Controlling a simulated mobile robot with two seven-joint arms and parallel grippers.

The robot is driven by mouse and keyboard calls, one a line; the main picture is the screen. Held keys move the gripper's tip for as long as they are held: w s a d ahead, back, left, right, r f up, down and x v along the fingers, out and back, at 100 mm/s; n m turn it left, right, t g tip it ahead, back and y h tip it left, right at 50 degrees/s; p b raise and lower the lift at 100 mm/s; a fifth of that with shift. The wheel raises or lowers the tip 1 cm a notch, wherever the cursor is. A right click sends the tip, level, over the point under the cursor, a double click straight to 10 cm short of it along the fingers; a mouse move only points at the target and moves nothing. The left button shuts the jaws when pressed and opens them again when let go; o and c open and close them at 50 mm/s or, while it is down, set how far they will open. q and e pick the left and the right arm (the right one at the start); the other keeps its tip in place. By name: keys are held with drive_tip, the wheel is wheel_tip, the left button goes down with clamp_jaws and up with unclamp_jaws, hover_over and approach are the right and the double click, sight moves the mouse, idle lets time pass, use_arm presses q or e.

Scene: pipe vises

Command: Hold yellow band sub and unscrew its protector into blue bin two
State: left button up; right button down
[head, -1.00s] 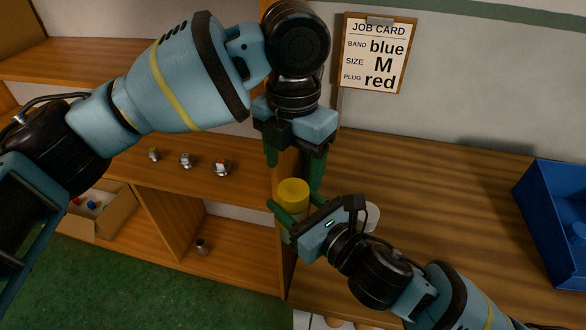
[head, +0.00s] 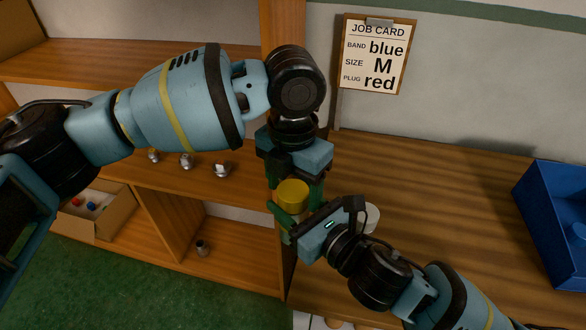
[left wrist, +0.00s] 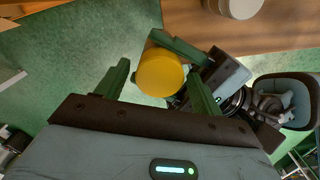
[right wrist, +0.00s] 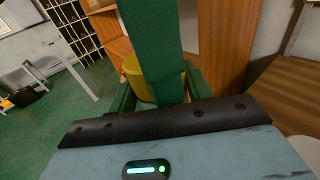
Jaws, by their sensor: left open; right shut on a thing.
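A part with a yellow cylindrical top (head: 293,192) stands upright between my grippers, and I take the yellow top for the protector. It also shows in the left wrist view (left wrist: 160,74) and, partly behind a green finger, in the right wrist view (right wrist: 139,78). My right gripper (head: 290,212) is shut on this part from the side, below the yellow top. The body of the part and any band on it are mostly hidden. My left gripper (head: 294,186) points down from above, open, with its fingers on either side of the yellow top. A blue bin (head: 535,205) stands at the right; no number is readable.
A wooden post (head: 283,22) rises behind my grippers. Small metal fittings (head: 186,161) sit on the left shelf. A cardboard box (head: 112,218) holds small coloured pieces. A whitish round object (head: 371,217) is by my right gripper. The bench (head: 440,200) before the blue bin is clear.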

use_arm(q)
drive_tip(key=shift+f, duration=0.45)
drive_tip(key=c, duration=1)
drive_tip(key=shift+n, duration=1.5)
drive_tip(key=o, duration=1.1)
drive_tip(key=shift+r, duration=2.4)
drive_tip(key=shift+r+m, duration=1.45)
drive_tip(key=shift+m, duration=0.05)
drive_tip(key=shift+c, duration=0.5)
drive_tip(key=shift+f, duration=4.05)
